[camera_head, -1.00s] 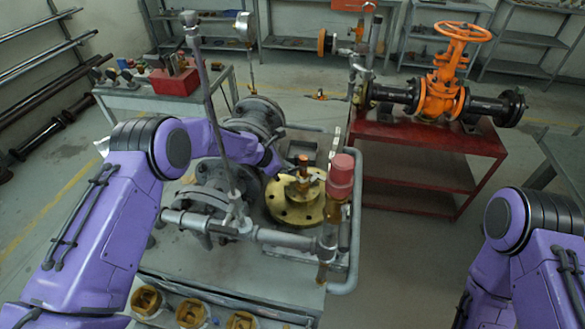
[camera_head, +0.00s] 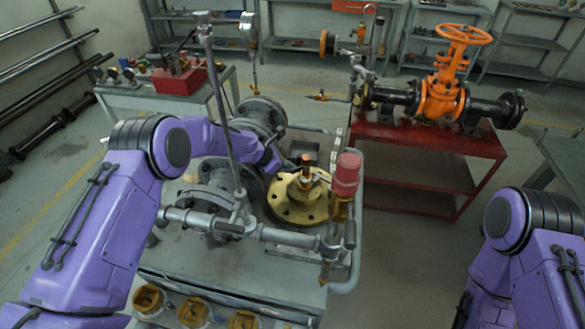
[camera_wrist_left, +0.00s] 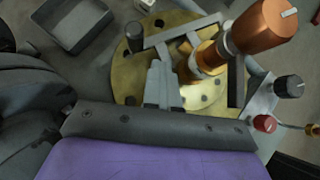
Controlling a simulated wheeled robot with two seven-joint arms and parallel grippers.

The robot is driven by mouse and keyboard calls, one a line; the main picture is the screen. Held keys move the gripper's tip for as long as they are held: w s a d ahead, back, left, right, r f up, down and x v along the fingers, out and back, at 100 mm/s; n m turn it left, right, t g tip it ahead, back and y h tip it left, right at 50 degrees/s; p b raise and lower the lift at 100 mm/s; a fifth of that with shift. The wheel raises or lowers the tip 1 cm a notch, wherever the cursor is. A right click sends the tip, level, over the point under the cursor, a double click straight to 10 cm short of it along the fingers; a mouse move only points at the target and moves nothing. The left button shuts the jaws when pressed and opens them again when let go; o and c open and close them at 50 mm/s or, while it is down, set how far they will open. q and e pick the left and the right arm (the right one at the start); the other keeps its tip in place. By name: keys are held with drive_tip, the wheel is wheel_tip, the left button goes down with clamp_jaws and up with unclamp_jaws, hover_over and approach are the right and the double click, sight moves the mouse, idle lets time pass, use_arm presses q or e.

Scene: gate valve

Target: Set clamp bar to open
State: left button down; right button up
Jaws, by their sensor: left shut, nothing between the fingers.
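I cannot tell for certain which piece is the clamp bar. A tall grey lever (camera_head: 222,100) stands nearly upright from a grey horizontal pipe on the bench. A round brass flange (camera_head: 290,212) carries a copper-coloured stem (camera_head: 306,168). In the left wrist view, a thin grey bar (camera_wrist_left: 182,32) crosses above the flange (camera_wrist_left: 128,84), with a dark knob (camera_wrist_left: 135,36) near its left end. My left gripper (camera_wrist_left: 164,68) is shut and empty over the flange, beside the copper-topped fitting (camera_wrist_left: 262,27). Its fingertips are largely hidden in the head view. My right gripper is out of view.
A red-topped cylinder (camera_head: 347,174) stands right of the flange. Grey pipework (camera_head: 215,180) lies left of it. A red table (camera_head: 427,140) holds an orange valve (camera_head: 441,95). Brass cups (camera_head: 192,313) line the bench front.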

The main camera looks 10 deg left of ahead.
use_arm(q)
drive_tip(key=c, duration=1.8)
unclamp_jaws()
drive_tip(key=o, duration=0.5)
drive_tip(key=b+v, duration=0.2)
drive_tip(key=v, duration=0.8)
drive_tip(key=shift+s+a+r, duration=0.1)
drive_tip(key=shift+a+r, duration=0.05)
drive_tip(key=shift+a, duration=0.05)
